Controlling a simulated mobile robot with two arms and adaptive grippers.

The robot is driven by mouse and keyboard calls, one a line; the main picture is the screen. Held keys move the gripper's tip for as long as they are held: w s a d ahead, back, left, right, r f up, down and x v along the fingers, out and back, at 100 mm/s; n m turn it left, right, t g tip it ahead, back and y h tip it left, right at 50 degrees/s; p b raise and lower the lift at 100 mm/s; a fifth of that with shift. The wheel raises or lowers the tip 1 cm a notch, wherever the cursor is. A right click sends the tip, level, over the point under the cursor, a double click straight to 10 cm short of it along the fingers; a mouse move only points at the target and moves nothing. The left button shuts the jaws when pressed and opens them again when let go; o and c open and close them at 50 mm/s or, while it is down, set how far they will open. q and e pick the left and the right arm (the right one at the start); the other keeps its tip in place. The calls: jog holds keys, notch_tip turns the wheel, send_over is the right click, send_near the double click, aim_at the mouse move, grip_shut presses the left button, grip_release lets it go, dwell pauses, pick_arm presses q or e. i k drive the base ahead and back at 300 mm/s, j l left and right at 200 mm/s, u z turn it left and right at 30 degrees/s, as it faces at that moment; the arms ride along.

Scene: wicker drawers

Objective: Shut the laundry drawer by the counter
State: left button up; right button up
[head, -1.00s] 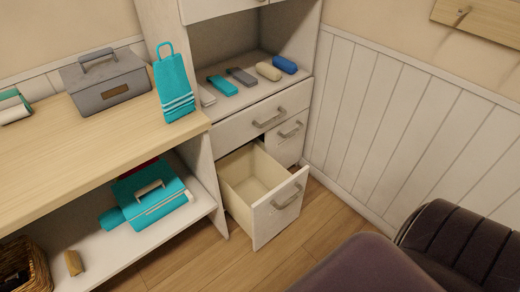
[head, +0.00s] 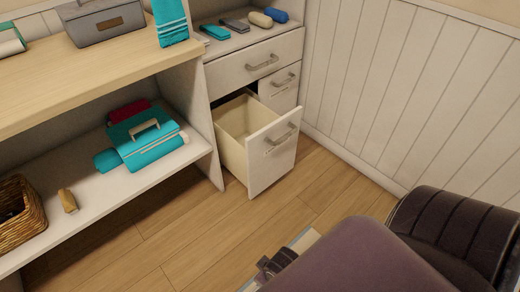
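The laundry drawer (head: 272,160) is a cream-white drawer with a grey bar handle (head: 283,134), low in the white cabinet beside the counter. It stands pulled well out. Its open box (head: 236,118) shows behind the front panel and looks empty as far as I can see inside. The counter (head: 80,68) has a pale wooden top and stands to the left of the drawer. Dark parts of my own body fill the lower right, apart from the drawer in the picture.
A closed wide drawer (head: 255,64) sits above the open one, and a small closed drawer front (head: 281,84) is behind it. Wood floor (head: 190,235) before the drawer is clear.

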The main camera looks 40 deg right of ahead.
aim_at(258, 145)
jog(key=z, duration=1.3)
